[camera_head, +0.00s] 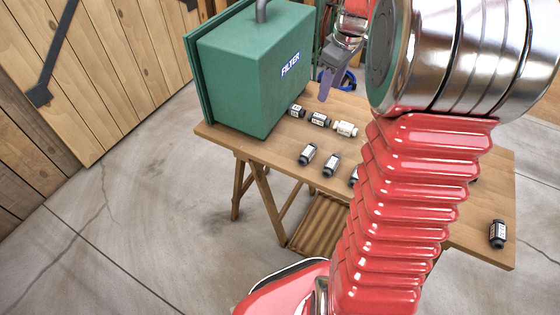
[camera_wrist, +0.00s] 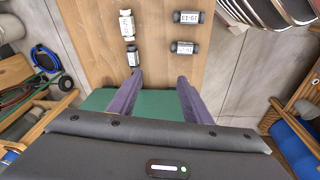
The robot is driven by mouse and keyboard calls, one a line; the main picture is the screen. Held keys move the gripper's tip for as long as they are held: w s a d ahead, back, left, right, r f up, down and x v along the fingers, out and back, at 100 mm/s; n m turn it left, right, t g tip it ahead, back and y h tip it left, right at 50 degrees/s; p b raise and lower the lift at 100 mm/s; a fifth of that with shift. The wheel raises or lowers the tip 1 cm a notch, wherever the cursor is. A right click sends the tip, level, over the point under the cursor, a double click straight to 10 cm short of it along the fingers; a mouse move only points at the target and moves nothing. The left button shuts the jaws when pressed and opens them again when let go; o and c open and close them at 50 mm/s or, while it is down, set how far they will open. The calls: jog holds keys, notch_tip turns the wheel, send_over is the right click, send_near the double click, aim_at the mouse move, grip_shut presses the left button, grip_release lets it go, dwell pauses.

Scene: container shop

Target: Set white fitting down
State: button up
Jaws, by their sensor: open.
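The white fitting (camera_head: 346,129) lies on its side on the wooden table, at the right end of a short row with two black fittings (camera_head: 319,119). It also shows in the wrist view (camera_wrist: 126,26), at upper left, beyond my left finger and apart from it. My gripper (camera_head: 324,95) is above the table beside the green filter box, behind the row. In the wrist view its two purple fingers (camera_wrist: 160,78) are spread, with nothing between them. My arm hides part of the table in the head view.
The green filter box (camera_head: 255,75) stands on the table's left end, close to my gripper; its green surface (camera_wrist: 158,104) shows below the fingers. More black fittings (camera_head: 308,154) lie nearer the front edge, and another (camera_head: 498,234) lies far right. A blue coil (camera_wrist: 45,62) is at left.

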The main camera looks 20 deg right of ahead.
jog(key=s+a+r+m+t, duration=0.1)
jog(key=s+a+r, duration=0.25)
jog(key=a, duration=0.35)
jog(key=s+a+r+m, duration=0.1)
jog(key=s+a+r, duration=0.1)
jog(key=s+a, duration=0.4)
jog(key=s+a+f+m+t, duration=0.2)
jog(key=s+a+m, duration=0.1)
jog(key=s+a, duration=0.8)
jog(key=shift+s+a+m, duration=0.25)
jog(key=shift+s+m, duration=0.05)
jog(key=shift+s, duration=0.2)
